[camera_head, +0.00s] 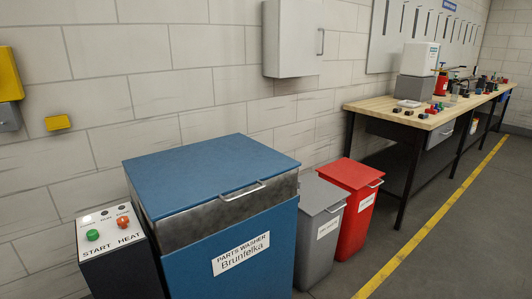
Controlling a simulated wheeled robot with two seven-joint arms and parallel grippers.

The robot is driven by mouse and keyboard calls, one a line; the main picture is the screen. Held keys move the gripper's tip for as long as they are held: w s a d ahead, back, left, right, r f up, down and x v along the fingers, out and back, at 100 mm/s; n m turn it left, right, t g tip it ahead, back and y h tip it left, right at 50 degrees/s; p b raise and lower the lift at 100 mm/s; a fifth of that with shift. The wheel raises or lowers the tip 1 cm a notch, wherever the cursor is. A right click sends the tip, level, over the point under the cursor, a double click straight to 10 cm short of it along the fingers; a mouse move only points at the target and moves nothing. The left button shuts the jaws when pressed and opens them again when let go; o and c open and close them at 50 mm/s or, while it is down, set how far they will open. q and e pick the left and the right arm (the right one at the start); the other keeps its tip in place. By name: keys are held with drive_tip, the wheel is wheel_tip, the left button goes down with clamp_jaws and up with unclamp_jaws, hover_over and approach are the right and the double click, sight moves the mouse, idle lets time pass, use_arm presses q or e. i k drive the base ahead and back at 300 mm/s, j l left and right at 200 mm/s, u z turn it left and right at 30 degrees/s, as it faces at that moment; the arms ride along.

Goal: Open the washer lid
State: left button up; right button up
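The parts washer (270,266) is a blue cabinet with a grey metal band under its top and a white label reading "PARTS WASHER Brunfelka". Its flat blue lid (205,172) lies shut on top. A silver bar handle (242,191) sits at the lid's front edge. Neither of my grippers shows in the head view, so their state is hidden.
A wall cabinet (293,40) hangs behind. A workbench (395,108) stands farther right. The floor at right is clear.

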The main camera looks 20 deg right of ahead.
sight(168, 182)
drive_tip(key=i+l+z, duration=0.35)
drive_tip(key=z, duration=0.15)
drive_tip(key=i+l+z, duration=0.6)
drive_tip(key=i+z, duration=0.2)
drive_tip(key=z, duration=0.15)
